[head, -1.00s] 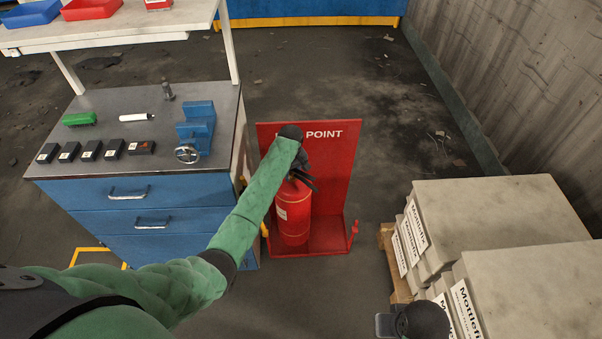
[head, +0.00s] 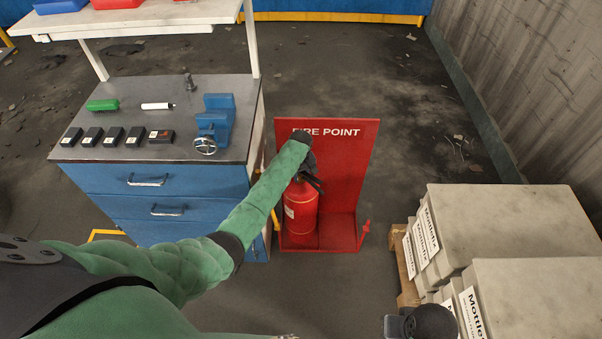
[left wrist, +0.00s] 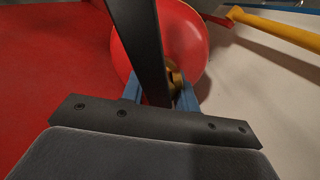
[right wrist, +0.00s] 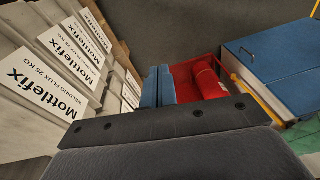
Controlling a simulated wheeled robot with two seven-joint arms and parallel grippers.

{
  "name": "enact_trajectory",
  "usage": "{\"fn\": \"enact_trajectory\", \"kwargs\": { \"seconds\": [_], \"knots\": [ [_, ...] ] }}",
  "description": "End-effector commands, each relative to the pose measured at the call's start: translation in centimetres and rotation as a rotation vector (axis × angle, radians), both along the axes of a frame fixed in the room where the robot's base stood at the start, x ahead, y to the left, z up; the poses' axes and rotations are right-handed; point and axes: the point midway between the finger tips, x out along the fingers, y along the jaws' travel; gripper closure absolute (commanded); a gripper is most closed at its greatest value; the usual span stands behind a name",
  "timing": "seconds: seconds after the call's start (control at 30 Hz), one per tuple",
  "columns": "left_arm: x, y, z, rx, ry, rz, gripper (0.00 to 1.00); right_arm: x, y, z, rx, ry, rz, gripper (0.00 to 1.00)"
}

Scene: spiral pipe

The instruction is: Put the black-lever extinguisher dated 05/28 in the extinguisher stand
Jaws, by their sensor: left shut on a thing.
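A red extinguisher (head: 300,212) with a black lever (head: 312,184) is upright at the left side of the red extinguisher stand (head: 345,160). Its bottom is over or on the stand's base; I cannot tell whether it touches. A white label shows on its side, but the date is too small to read. My left gripper (head: 307,170) is shut on its top by the lever. In the left wrist view the black lever (left wrist: 143,45) crosses between the blue fingers (left wrist: 160,92), with the red body (left wrist: 185,40) beyond. My right gripper (right wrist: 158,86) is shut and empty, away from the stand.
A blue drawer cabinet (head: 160,190) with a vise (head: 214,125) stands left of the stand, close to my left arm. Stacked Mottlefix sacks (head: 510,220) on a pallet are at the right, near my right gripper. Floor between them is clear.

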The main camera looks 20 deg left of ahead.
Motion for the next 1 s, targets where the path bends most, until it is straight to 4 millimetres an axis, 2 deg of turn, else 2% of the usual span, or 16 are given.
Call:
{"fn": "enact_trajectory", "kwargs": {
  "seconds": [0.03,0.17,0.2,0.3,0.67,0.83,1.0],
  "knots": [
    [0.6,-0.1,0.9,-0.001,-0.013,-0.001,1.00,0.0,0.0,0.0,0.000,0.001,0.000,1.00],
    [0.6,-0.1,0.9,-0.001,-0.013,-0.001,1.00,0.1,0.0,-0.1,-0.002,0.003,0.000,1.00],
    [0.0,0.0,-0.1,0.000,0.000,0.000,0.68,0.2,0.0,-0.3,-0.001,0.002,0.000,1.00],
    [0.0,0.0,-0.1,0.000,0.000,0.000,0.48,0.4,0.0,-0.1,-0.002,-0.002,0.000,1.00],
    [0.0,0.0,0.2,0.000,-0.001,0.000,0.48,0.5,-0.1,0.4,0.000,-0.010,0.000,1.00],
    [0.1,0.0,2.2,0.000,-0.004,0.000,0.48,0.1,-0.1,0.3,-0.001,0.000,0.000,1.00],
    [0.2,0.0,5.4,0.000,-0.004,-0.001,0.48,-0.6,-0.1,0.4,-0.001,0.010,0.001,1.00]
  ]
}}
